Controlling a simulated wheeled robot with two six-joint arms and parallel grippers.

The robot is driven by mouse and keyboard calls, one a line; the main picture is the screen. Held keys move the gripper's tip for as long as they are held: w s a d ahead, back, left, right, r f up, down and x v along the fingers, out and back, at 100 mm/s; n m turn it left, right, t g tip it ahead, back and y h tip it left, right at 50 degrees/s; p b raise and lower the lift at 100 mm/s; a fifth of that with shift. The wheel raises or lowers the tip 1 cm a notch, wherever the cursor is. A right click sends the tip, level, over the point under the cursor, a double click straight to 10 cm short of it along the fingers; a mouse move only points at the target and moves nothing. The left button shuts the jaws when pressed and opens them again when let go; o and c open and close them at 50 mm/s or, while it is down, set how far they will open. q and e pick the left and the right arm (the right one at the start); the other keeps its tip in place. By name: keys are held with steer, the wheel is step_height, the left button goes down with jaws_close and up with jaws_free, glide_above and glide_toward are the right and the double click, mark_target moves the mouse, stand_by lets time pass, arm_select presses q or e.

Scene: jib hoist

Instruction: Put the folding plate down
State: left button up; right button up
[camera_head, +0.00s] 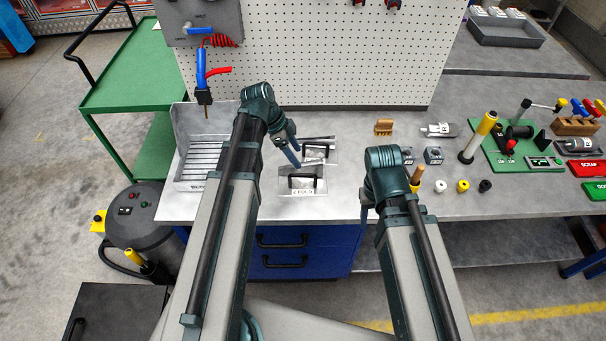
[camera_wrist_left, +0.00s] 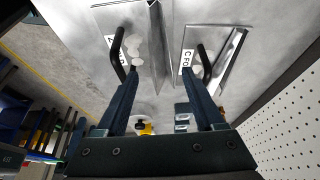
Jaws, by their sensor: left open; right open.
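Two grey metal plates with black handles lie on the grey bench, the near one (camera_head: 292,187) in front of the far one (camera_head: 327,158). In the left wrist view the near plate (camera_wrist_left: 145,20) is on the left and the far plate (camera_wrist_left: 215,40) on the right, each with a white label and a raised edge. I cannot tell which is called the folding plate. My left gripper (camera_head: 297,162) is over the plates; its fingers (camera_wrist_left: 160,75) are wide apart with nothing between them. My right gripper (camera_head: 364,204) is mostly hidden behind its arm, right of the plates.
A slatted metal tray (camera_head: 203,160) stands left of the plates. A pegboard (camera_head: 330,50) rises behind. Small blocks, a yellow cylinder (camera_head: 478,137) and a green board (camera_head: 515,150) are to the right. Bare bench lies between tray and plates.

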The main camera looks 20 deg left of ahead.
mark_target(302, 164)
arm_select(q)
steer(key=b+x, duration=0.4)
steer(key=x, duration=0.1)
steer(key=shift+a, duration=0.1)
steer(key=shift+r, duration=0.1)
jaws_close()
